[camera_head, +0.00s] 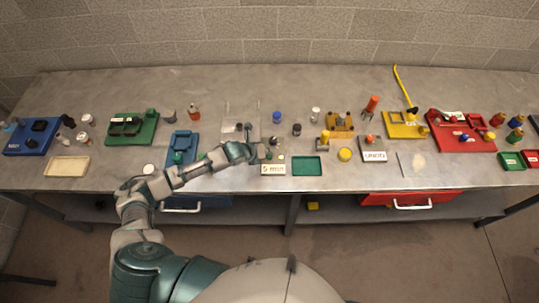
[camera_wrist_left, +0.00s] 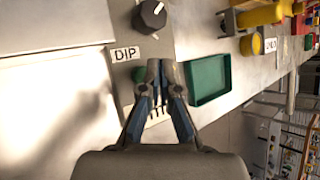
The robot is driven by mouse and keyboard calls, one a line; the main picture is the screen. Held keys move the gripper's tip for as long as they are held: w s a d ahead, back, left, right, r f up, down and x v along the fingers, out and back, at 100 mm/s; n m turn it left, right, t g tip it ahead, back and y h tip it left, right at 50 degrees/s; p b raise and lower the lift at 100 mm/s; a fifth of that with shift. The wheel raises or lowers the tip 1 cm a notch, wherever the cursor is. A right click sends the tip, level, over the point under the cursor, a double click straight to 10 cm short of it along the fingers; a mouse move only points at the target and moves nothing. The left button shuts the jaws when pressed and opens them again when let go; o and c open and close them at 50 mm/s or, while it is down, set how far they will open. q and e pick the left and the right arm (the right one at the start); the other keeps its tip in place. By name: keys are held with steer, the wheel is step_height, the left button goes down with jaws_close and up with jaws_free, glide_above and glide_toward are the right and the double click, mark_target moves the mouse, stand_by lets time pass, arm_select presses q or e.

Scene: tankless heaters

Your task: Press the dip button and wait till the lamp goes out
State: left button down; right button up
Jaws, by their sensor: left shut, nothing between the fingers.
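The white DIP label (camera_wrist_left: 126,54) is on a grey panel (camera_wrist_left: 127,85) in the left wrist view, with a dark round knob (camera_wrist_left: 150,16) close by. My left gripper (camera_wrist_left: 160,68) is shut and empty, its fingertips over the panel beside the label. Whether the fingertips touch the panel or a button, I cannot tell; the fingers hide what lies behind them. In the head view my left gripper (camera_head: 255,152) is at the middle of the bench, behind a white label plate (camera_head: 273,169). I cannot make out the dip button or a lit lamp. My right gripper is not in view.
A green tray (camera_head: 307,166) lies just right of the label plate; it also shows in the left wrist view (camera_wrist_left: 207,80). A clear plate (camera_head: 240,115) and small bottles stand behind the gripper. A blue device (camera_head: 182,148) is to the left. The bench front edge is close.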

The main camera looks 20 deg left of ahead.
mark_target(268, 157)
arm_select(q)
step_height(268, 157, up, 5)
steer(key=p, duration=0.4)
steer(key=shift+f, duration=0.15)
stand_by(0.5)
